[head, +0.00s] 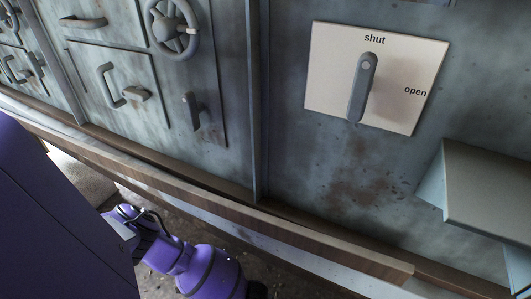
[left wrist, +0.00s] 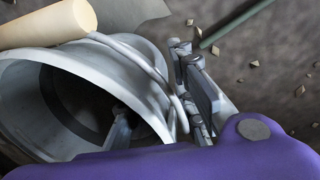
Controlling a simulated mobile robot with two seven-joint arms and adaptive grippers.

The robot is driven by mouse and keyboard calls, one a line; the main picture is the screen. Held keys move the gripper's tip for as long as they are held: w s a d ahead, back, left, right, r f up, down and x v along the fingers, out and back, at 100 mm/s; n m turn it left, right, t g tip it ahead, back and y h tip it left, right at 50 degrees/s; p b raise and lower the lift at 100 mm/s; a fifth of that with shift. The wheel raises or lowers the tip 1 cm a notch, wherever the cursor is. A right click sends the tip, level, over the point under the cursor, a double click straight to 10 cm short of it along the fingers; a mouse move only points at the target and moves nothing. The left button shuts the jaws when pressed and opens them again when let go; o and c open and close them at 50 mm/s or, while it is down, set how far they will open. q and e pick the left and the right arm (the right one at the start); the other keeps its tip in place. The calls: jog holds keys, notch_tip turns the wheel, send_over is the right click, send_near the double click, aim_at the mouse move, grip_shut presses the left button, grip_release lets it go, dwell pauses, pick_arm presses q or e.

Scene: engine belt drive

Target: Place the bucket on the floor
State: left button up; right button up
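A pale grey metal bucket (left wrist: 110,68) fills the left of the left wrist view, its open mouth facing the camera. Its wire bail (left wrist: 138,58) runs to a light wooden grip (left wrist: 45,25). My left gripper (left wrist: 155,95) straddles the bucket's wall. One finger shows inside the mouth, the other outside beside the rim and bail. I cannot tell whether they press on the wall, or whether the bucket's base touches the floor (left wrist: 275,60). The head view shows neither the bucket nor a gripper. My right gripper is not in view.
In the head view, a metal panel carries a lever (head: 362,88) on a plate marked shut and open, a handwheel (head: 172,28) and several handles. A wooden ledge (head: 240,215) runs along its foot. A box-like shelf (head: 490,190) juts out at right. Small stones litter the floor.

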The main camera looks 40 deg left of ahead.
pick_arm(q)
jog(key=r+p, duration=0.1)
jog(key=r, duration=0.2)
jog(key=a+r+p, duration=0.1)
jog(key=r+p, duration=0.1)
jog(key=r, duration=0.2)
jog(key=r+p, duration=0.1)
jog(key=r, duration=0.2)
jog(key=shift+s+a+r, duration=0.15)
jog(key=shift+a, duration=0.1)
jog(key=shift+r+p, duration=0.35)
jog(key=shift+r, duration=0.05)
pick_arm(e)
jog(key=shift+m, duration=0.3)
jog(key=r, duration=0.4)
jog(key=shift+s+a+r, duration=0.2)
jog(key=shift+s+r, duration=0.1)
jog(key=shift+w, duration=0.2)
